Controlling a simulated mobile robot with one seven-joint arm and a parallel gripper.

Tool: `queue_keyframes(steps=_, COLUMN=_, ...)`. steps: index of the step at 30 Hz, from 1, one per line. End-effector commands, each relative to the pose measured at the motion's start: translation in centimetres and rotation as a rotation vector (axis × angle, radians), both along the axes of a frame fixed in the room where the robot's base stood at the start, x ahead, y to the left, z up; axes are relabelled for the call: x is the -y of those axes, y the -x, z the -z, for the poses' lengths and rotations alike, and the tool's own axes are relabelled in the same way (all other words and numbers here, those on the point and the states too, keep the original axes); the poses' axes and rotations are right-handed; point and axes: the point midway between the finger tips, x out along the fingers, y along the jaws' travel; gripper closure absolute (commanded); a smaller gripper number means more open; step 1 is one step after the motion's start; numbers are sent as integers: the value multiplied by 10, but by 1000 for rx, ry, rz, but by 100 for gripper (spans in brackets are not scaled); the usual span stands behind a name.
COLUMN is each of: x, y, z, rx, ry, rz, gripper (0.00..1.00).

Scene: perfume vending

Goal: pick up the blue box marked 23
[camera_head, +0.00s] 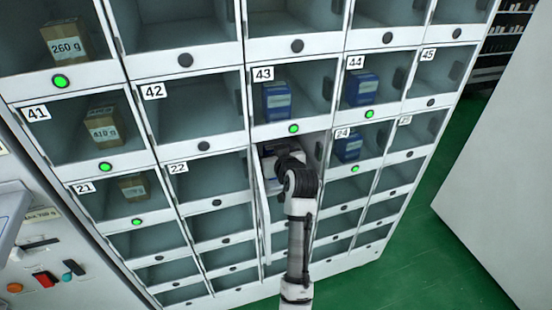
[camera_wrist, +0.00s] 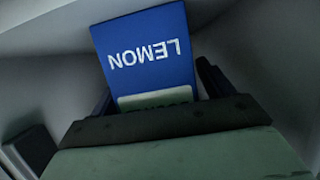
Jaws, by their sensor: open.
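In the wrist view a blue box (camera_wrist: 145,55) with the word LEMON, shown upside down, stands between the two dark fingers of my gripper (camera_wrist: 157,92). The fingers are open, one on each side of the box; I cannot tell whether either touches it. A pale label shows on the box's near part, partly hidden by my gripper. In the head view my gripper (camera_head: 284,158) reaches into the open compartment below 43, left of 24. My arm hides most of what is inside, and no number 23 is readable.
The opened compartment's door (camera_head: 264,215) hangs to the left of my arm. Blue boxes sit in compartments 43 (camera_head: 277,100), 44 (camera_head: 361,88) and 24 (camera_head: 347,147). Brown boxes sit in 41 (camera_head: 103,127) and 21 (camera_head: 132,187). Green floor (camera_head: 420,250) is clear at right.

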Motion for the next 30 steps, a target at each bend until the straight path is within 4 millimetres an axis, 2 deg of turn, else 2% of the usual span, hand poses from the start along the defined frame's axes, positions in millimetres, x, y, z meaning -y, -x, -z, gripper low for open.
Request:
queue_keyframes(steps=5, x=0, y=0, z=0, rx=0, ry=0, rz=0, gripper=20)
queue_keyframes(steps=17, x=0, y=0, z=0, rx=0, ry=0, rz=0, gripper=71)
queue_keyframes(steps=25, x=0, y=0, z=-1, rx=1, ry=0, rz=0, gripper=71)
queue_keyframes(steps=30, x=0, y=0, z=-9, rx=2, ry=1, rz=-1, gripper=71)
